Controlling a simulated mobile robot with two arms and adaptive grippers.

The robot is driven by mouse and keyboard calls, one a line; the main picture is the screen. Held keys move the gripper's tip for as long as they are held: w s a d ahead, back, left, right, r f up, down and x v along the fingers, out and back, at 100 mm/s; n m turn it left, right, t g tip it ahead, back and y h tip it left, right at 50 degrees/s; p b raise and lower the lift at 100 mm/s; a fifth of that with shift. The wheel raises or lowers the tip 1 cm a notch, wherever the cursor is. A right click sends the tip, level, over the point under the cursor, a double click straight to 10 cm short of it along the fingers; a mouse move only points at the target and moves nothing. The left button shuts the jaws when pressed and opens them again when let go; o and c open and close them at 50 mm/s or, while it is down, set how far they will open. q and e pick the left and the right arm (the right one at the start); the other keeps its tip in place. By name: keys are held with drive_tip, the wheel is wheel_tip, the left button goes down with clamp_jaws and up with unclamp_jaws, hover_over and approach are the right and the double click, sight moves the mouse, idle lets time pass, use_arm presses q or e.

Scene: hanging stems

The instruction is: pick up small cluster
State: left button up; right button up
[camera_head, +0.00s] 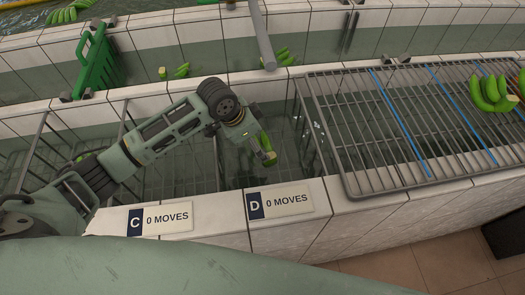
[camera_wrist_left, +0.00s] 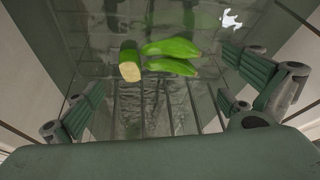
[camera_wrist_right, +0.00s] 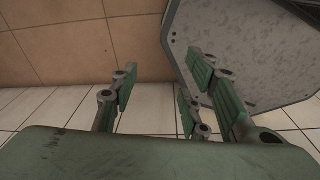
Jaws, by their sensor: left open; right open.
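A small cluster of green bananas with a pale cut stem end (camera_wrist_left: 172,58) shows in the left wrist view, in the water-filled compartment behind the D label. It also shows in the head view (camera_head: 266,146), partly covered by my left gripper (camera_head: 254,140). In the left wrist view my left gripper (camera_wrist_left: 178,98) is open, its fingers wide apart on either side, with the cluster between and beyond them. I cannot see any contact. My right gripper (camera_wrist_right: 156,100) is open and empty above a tiled floor, away from the tank.
A wire rack (camera_head: 400,120) with blue strips lies to the right, holding a larger banana bunch (camera_head: 492,95). Labels C (camera_head: 160,219) and D (camera_head: 280,204) mark the tiled front ledge. A green plastic divider (camera_head: 96,62) stands at the back left. More bananas (camera_head: 182,70) float in the far channel.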

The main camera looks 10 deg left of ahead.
sight(265, 150)
use_arm(q)
drive_tip(key=shift+s+p+x, duration=0.15)
drive_tip(key=shift+p+x, duration=0.2)
drive_tip(key=shift+x, duration=1.2)
drive_tip(key=shift+s+p+x, duration=0.2)
drive_tip(key=shift+p+x, duration=0.15)
drive_tip(key=shift+x, duration=1.2)
drive_tip(key=shift+f, duration=0.1)
